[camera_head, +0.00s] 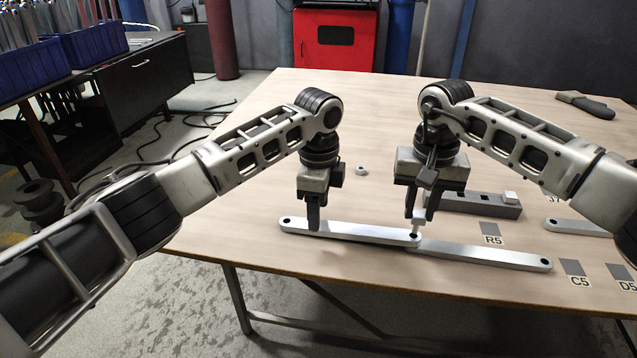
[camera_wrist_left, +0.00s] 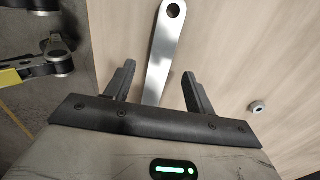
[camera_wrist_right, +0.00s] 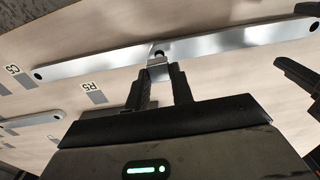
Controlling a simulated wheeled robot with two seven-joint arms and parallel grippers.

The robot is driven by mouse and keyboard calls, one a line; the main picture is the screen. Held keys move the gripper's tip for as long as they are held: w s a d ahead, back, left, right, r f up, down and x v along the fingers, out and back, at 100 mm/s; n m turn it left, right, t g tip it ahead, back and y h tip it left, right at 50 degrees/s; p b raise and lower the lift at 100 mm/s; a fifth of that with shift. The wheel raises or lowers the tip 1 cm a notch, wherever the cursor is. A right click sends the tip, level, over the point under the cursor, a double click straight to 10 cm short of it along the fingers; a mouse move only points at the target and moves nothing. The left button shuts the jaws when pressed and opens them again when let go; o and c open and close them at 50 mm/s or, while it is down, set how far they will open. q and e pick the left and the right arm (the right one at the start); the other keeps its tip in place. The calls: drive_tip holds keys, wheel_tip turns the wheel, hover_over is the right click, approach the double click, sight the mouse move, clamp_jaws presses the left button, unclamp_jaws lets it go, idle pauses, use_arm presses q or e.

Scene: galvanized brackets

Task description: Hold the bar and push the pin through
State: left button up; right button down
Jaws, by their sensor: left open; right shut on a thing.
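Two flat silver bars, the left bar (camera_head: 345,231) and the right bar (camera_head: 490,256), lie end over end on the table, with the left bar's end on top where they overlap. My left gripper (camera_head: 314,218) is open near the left bar's holed far end; in the left wrist view its fingers (camera_wrist_left: 157,92) stand on either side of the bar (camera_wrist_left: 160,65). My right gripper (camera_head: 419,208) is shut on a small pale pin (camera_head: 416,227) above the overlap. The pin (camera_wrist_right: 158,58) meets the bar's hole in the right wrist view; how deep it sits is hidden.
A small metal ring (camera_head: 361,171) lies behind the left bar. Another bar (camera_head: 575,227) and grey labelled squares lie to the right. The table's front edge is close to the bars.

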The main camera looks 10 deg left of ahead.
use_arm(q)
drive_tip(key=shift+f, duration=1.7)
clamp_jaws()
use_arm(e)
drive_tip(key=shift+f, duration=1.65)
idle(0.5)
drive_tip(key=c, duration=1.1)
unclamp_jaws()
drive_tip(key=shift+c, duration=0.2)
drive_tip(key=shift+r, duration=3)
use_arm(q)
unclamp_jaws()
